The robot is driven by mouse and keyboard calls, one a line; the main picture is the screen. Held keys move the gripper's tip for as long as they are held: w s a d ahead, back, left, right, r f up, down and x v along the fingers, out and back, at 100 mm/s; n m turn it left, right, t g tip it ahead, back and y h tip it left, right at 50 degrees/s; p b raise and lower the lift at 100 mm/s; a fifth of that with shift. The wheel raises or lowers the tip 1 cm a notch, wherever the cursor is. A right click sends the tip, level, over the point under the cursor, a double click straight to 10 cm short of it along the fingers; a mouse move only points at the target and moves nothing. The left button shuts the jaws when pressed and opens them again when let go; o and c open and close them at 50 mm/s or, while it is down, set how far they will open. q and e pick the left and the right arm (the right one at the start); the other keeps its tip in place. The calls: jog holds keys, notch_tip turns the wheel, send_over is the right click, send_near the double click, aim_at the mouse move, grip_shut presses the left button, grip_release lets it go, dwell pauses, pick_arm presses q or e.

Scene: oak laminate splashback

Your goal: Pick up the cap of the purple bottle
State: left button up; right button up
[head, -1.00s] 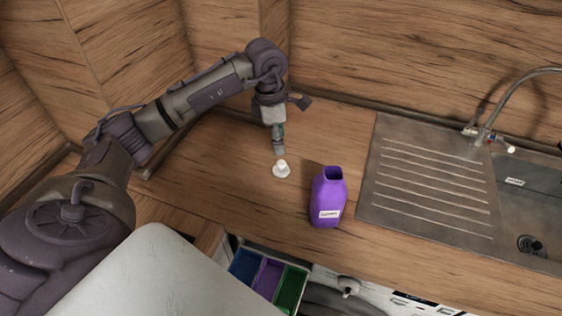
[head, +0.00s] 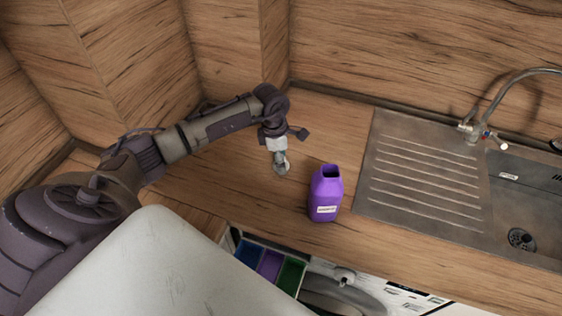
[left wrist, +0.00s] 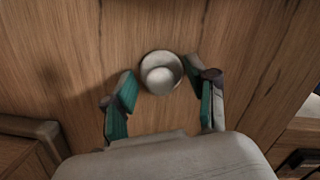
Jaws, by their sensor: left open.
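The purple bottle (head: 326,193) stands upright and open on the wooden counter, with a white label on its front. The white cap (head: 284,169) lies on the counter to the left of the bottle, partly hidden by my left gripper (head: 281,163). In the left wrist view the round cap (left wrist: 160,73) sits between and just beyond the tips of my open left gripper (left wrist: 165,82). The fingers lie on either side of it, apart from it. My right gripper is not in view.
A metal sink with a ribbed drainboard (head: 420,180) and a tap (head: 482,136) is at the right. An open drawer with coloured compartments (head: 269,264) is below the counter front. Wooden walls close off the back and left.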

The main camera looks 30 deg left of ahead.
pick_arm(q)
jog(key=c, duration=0.9)
